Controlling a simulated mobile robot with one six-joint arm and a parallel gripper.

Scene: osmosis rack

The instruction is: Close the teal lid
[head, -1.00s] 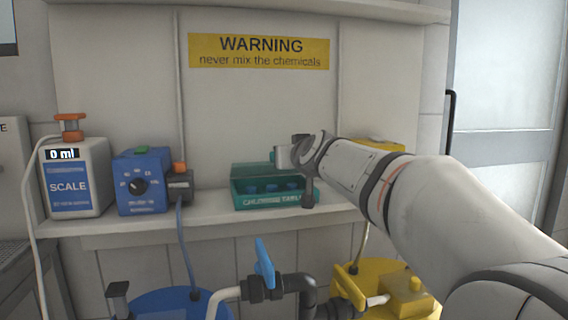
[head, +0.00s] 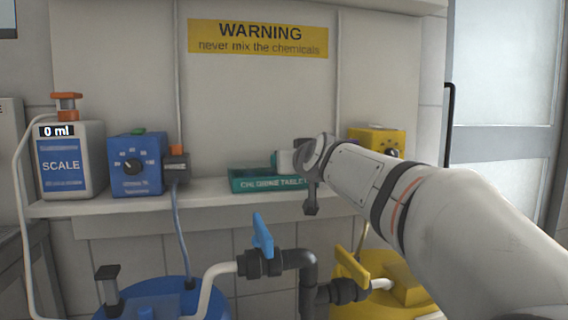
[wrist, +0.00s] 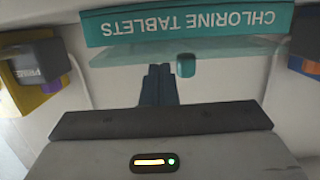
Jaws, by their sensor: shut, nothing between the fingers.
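The teal chlorine tablets box (head: 262,184) sits on the white shelf, lettered front facing me. Its front also shows upside down in the wrist view (wrist: 188,24). The translucent teal lid (wrist: 125,54) lies low and looks about flat over the box; I cannot tell if it is fully seated. A small teal knob (wrist: 186,66) shows on the lid. My gripper (wrist: 160,70) is shut and empty, its fingers at the lid beside the knob. Whether they touch it is unclear. In the head view my wrist hides the box's right end.
A yellow pump (head: 380,142) stands right, behind my arm. Blue and yellow valves (head: 262,238) and pipes rise below the shelf front.

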